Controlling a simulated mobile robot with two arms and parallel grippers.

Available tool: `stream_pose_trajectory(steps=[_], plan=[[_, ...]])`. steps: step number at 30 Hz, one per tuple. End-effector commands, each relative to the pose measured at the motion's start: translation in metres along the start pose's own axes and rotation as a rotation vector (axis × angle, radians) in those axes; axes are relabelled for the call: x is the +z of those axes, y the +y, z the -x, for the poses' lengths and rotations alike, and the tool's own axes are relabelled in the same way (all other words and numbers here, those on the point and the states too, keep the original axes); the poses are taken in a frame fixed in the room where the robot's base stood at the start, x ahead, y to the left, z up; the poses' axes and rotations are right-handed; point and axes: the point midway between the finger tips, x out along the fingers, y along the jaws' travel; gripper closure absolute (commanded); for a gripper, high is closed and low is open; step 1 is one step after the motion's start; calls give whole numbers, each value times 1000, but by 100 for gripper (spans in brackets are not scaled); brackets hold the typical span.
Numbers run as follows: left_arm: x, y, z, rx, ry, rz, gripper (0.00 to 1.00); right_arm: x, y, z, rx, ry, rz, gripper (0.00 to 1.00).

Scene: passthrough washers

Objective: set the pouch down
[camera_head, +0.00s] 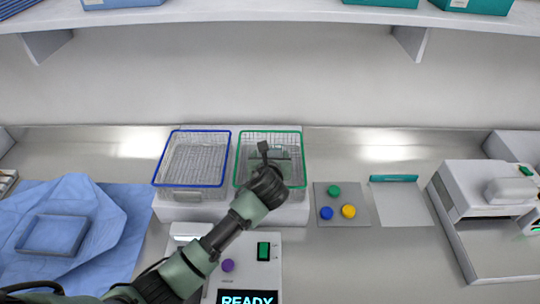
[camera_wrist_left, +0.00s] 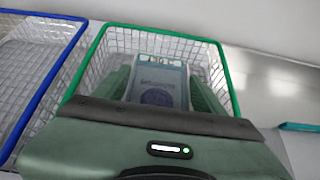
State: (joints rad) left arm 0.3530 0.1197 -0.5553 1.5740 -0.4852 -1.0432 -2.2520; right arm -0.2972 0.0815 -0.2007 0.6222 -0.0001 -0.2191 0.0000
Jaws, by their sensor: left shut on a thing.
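My left gripper (camera_head: 268,160) reaches over the green-rimmed wire basket (camera_head: 240,170) from the front. It is shut on the pouch, a pale, see-through packet (camera_wrist_left: 158,78) with a teal edge and a dark round patch, which shows between the green fingers in the left wrist view. The pouch is within the basket's outline there; whether it touches the basket floor I cannot tell. In the head view my own wrist and gripper largely hide it. The green rim also shows in the left wrist view (camera_wrist_left: 221,72). My right gripper is not in view.
An empty blue-rimmed basket (camera_head: 192,186) stands just left. In front is a panel reading READY (camera_head: 247,299). A pad with coloured discs (camera_head: 343,218), a pale sheet (camera_head: 403,205) and a white machine (camera_head: 470,195) are to the right; blue cloth (camera_head: 110,205) lies left.

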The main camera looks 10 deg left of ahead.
Motion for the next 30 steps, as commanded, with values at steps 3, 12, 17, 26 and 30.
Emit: stream_pose_trajectory(steps=[3,12,17,26,30], plan=[[-2,0,-1,0,-2,0,67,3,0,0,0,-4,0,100],[-4,0,-3,1,-1,-2,67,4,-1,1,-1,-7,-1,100],[-9,1,-5,1,-1,-1,67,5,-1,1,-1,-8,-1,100],[-13,0,-7,1,1,-1,8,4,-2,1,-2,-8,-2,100],[-14,0,-7,1,2,-2,8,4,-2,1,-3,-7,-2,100]])
